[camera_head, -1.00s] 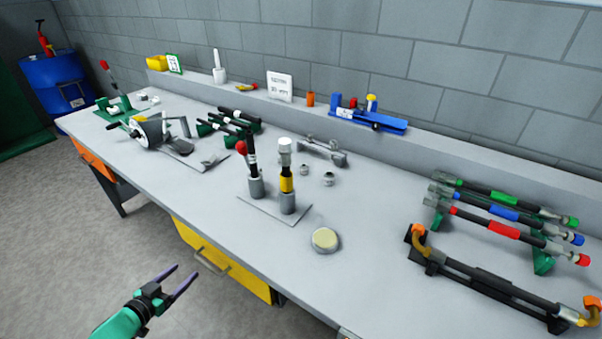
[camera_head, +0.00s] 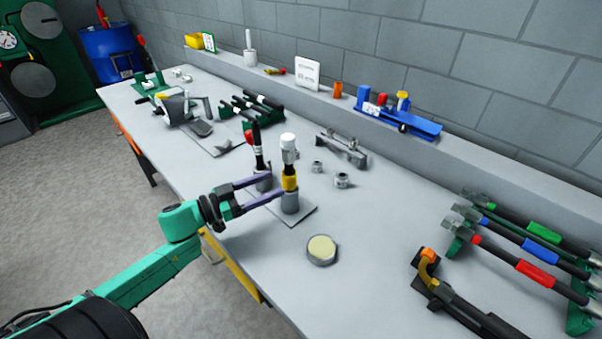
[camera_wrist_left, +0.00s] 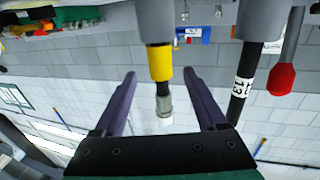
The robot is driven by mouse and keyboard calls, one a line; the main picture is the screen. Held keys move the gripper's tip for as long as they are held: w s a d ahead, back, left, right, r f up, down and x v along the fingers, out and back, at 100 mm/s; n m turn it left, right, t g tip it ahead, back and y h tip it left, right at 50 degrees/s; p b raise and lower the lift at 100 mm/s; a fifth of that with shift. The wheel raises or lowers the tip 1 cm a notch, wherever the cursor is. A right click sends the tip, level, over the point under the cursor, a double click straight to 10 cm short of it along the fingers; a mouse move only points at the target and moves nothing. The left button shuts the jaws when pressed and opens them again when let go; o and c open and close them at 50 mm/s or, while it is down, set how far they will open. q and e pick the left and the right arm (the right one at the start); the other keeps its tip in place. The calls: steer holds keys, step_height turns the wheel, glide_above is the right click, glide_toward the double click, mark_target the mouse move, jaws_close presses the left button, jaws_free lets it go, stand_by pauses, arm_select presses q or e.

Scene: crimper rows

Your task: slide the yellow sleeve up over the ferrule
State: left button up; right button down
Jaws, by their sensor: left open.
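The yellow sleeve (camera_head: 290,182) is low on an upright black hose, just above its grey holder (camera_head: 290,203). The pale metal ferrule (camera_head: 288,147) tops the hose, with a short black stretch between it and the sleeve. The wrist view is upside down: the sleeve (camera_wrist_left: 160,62) shows between my fingers, with the ferrule (camera_wrist_left: 164,104) below it. My left gripper (camera_head: 276,186) is open and empty, reaching in from the left at about sleeve height. Gaps show on both sides of the sleeve; how deep it sits between the fingers is unclear. My right gripper is not in view.
A second black upright (camera_head: 257,150), with a red knob (camera_head: 250,137) beside it, stands close to the left. A round tin (camera_head: 321,249) lies in front, and small metal fittings (camera_head: 342,181) lie to the right.

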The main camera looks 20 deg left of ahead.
mark_target(285, 179)
arm_select(q)
steer(key=x, duration=0.8)
steer(key=shift+w+d+f, duration=0.1)
steer(key=shift+w+d, duration=0.35)
steer(key=shift+w, duration=0.1)
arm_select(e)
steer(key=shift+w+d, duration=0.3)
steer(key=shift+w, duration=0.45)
arm_select(q)
jaws_close()
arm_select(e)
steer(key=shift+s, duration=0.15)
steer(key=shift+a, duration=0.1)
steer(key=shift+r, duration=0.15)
